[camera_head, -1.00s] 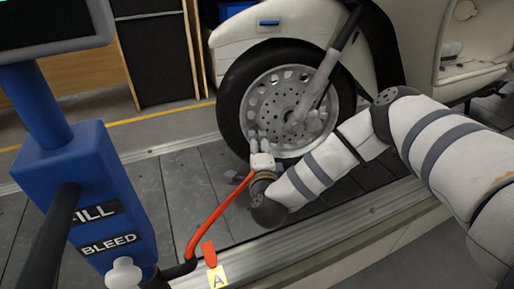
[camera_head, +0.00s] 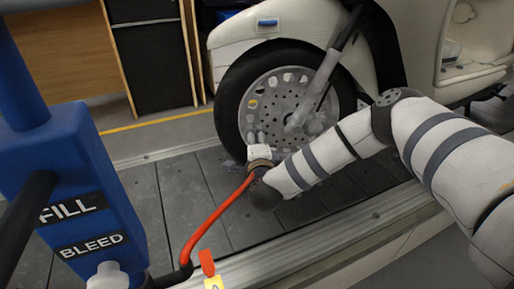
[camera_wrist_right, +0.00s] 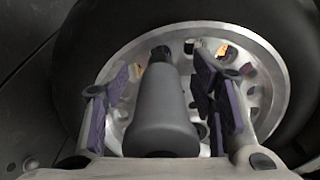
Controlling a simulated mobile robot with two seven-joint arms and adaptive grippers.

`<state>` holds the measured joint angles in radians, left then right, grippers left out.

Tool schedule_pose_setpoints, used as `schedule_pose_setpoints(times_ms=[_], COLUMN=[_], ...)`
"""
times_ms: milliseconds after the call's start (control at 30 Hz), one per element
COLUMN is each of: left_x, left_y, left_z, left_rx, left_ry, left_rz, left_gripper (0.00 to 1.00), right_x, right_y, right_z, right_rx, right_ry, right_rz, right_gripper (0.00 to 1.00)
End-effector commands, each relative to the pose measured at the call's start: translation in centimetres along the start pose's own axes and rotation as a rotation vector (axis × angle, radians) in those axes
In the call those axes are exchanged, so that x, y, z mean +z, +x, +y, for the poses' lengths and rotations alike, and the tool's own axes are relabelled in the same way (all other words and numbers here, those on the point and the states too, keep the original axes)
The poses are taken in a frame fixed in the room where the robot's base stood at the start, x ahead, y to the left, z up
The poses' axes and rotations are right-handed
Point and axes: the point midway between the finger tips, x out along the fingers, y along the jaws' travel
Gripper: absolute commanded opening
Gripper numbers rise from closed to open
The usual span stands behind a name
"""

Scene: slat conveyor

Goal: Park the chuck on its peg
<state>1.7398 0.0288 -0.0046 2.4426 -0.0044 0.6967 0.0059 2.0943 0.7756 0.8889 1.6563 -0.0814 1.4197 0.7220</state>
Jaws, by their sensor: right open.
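My right gripper (camera_head: 256,138) is open in front of the lower left of the scooter's front wheel (camera_head: 262,108). In the right wrist view, its spread purple-padded fingers (camera_wrist_right: 165,85) stand either side of a grey tapered body with a black tip, which looks like the chuck (camera_wrist_right: 160,118). The tip points toward the wheel rim; I cannot tell whether it touches anything. An orange-red hose (camera_head: 205,222) runs from the foot of the blue post (camera_head: 85,190) up to the gripper. I cannot make out the peg. My left gripper is not in view.
The blue post, labelled FILL and BLEED, has a pale knob (camera_head: 108,277) low on its front. A red tag (camera_head: 207,262) and a yellow tag (camera_head: 213,284) are near the conveyor edge (camera_head: 300,250). Bare grey slats (camera_head: 185,190) lie left of the wheel.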

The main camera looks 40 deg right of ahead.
Motion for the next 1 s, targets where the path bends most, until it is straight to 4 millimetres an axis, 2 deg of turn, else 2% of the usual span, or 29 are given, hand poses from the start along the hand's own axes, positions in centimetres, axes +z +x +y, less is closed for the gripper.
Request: schedule_pose_setpoints(times_ms=[967, 1000], left_x=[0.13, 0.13], left_y=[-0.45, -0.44], left_z=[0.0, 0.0], left_rx=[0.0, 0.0], left_ry=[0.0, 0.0], left_rz=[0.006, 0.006], left_gripper=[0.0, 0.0], right_x=[-0.14, -0.14], right_y=[0.17, 0.17], right_z=[-0.4, -0.39], right_rx=[-0.007, -0.007], right_ry=[0.002, 0.002], right_rz=[0.005, 0.005], right_gripper=[0.52, 0.47])
